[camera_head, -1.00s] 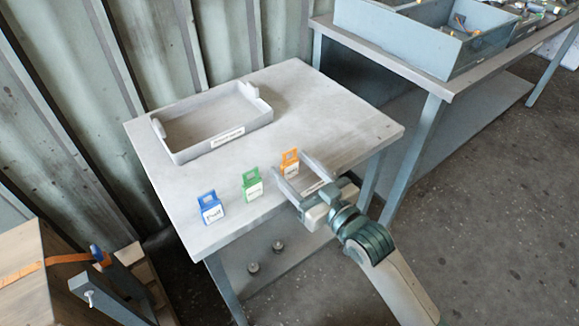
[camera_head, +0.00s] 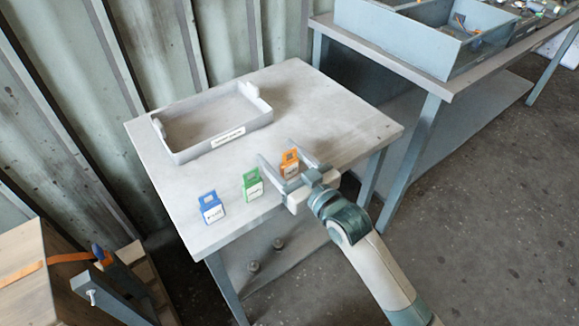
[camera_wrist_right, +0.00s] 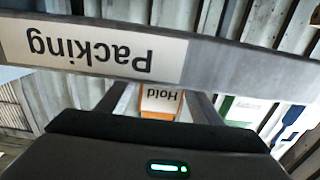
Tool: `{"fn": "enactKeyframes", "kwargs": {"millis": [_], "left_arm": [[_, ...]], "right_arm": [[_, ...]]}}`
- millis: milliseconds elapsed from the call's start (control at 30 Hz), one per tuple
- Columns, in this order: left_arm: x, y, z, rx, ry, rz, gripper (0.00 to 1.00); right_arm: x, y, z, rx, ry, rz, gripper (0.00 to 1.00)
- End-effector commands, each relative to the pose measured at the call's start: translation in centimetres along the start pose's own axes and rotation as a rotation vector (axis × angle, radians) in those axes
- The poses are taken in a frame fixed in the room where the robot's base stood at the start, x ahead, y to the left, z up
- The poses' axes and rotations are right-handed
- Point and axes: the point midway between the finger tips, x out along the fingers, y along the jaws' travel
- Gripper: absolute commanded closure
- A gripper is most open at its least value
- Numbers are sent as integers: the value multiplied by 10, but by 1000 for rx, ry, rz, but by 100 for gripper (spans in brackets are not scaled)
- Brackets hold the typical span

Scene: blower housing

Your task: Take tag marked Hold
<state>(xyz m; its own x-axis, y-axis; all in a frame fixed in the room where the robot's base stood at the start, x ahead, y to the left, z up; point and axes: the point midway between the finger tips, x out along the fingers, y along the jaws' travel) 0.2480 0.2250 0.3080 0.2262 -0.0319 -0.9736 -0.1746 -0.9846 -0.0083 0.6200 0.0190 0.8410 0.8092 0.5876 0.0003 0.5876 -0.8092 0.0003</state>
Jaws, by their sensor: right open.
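The orange tag (camera_head: 289,164) stands upright near the table's right front edge. In the right wrist view this tag (camera_wrist_right: 160,104) appears upside down and its white label reads "Hold". My right gripper (camera_head: 280,153) is open, with one finger on each side of the orange tag. I cannot tell whether either finger touches it. A green tag (camera_head: 252,184) and a blue tag (camera_head: 211,207) stand in a row to its left. My left gripper is not in view.
The grey table (camera_head: 330,120) carries a shallow grey tray (camera_head: 175,157) at the back left. A bar labelled "Packing" (camera_wrist_right: 92,52) crosses the right wrist view. A bench with a blue-grey bin (camera_head: 395,38) stands at the right. The table's right side is clear.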

Motion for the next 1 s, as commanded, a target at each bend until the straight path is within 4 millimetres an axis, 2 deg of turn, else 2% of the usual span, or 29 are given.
{"fn": "enactKeyframes", "kwargs": {"millis": [133,167,300,333,767,1000], "left_arm": [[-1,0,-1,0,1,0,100],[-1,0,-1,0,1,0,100],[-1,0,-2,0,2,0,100],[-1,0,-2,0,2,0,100],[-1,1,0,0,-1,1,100],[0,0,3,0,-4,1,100]], "right_arm": [[0,0,0,0,0,0,41],[0,0,0,0,0,0,45],[0,0,0,0,0,0,79],[0,0,0,0,0,0,84],[0,0,-5,0,0,0,85],[1,0,-34,0,5,-1,85]]}}
